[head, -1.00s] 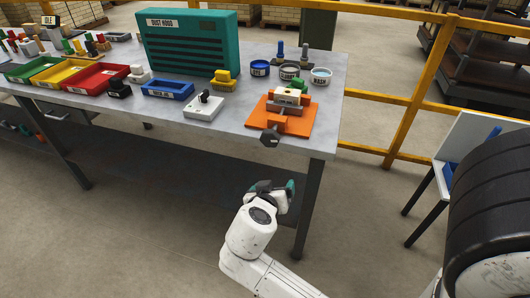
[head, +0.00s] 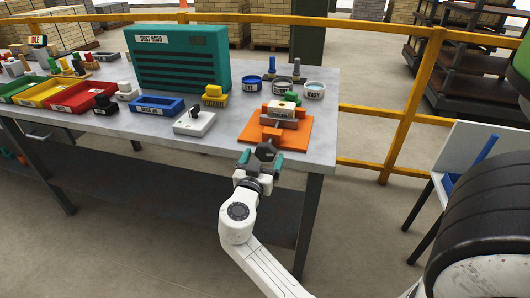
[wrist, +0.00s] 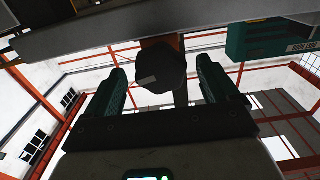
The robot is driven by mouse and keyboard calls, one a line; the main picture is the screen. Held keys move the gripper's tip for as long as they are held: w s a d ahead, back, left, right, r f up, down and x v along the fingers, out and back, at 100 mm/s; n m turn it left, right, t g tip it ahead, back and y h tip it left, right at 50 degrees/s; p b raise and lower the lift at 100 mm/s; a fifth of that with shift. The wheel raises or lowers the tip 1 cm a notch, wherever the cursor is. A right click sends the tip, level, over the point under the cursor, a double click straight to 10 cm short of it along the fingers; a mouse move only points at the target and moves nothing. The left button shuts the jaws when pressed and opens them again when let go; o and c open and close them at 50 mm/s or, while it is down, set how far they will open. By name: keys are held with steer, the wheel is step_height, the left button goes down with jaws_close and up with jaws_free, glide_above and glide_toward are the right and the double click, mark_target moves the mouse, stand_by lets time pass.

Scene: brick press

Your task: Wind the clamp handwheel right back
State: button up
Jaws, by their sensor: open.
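The clamp handwheel (head: 266,152) is a dark, many-sided knob at the front of the orange clamp base (head: 296,141), by the table's front edge. A pale block (head: 283,106) sits in the clamp, with a green part (head: 293,98) behind it. My gripper (head: 261,163) is open, its teal-padded fingers on either side of the handwheel. In the wrist view the handwheel (wrist: 161,70) shows between and beyond the fingertips (wrist: 162,78), with gaps on both sides.
The teal dust hood (head: 179,57) is behind. Free floor lies before the table (head: 225,131).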

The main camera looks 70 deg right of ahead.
steer(key=shift+w+d, duration=0.1)
steer(key=shift+d, duration=1.2)
steer(key=c, duration=1)
steer(key=shift+n+b, duration=0.5)
steer(key=shift+n, duration=1.1)
steer(key=o, duration=1)
steer(key=s+a+b, duration=0.1)
steer(key=a, duration=1)
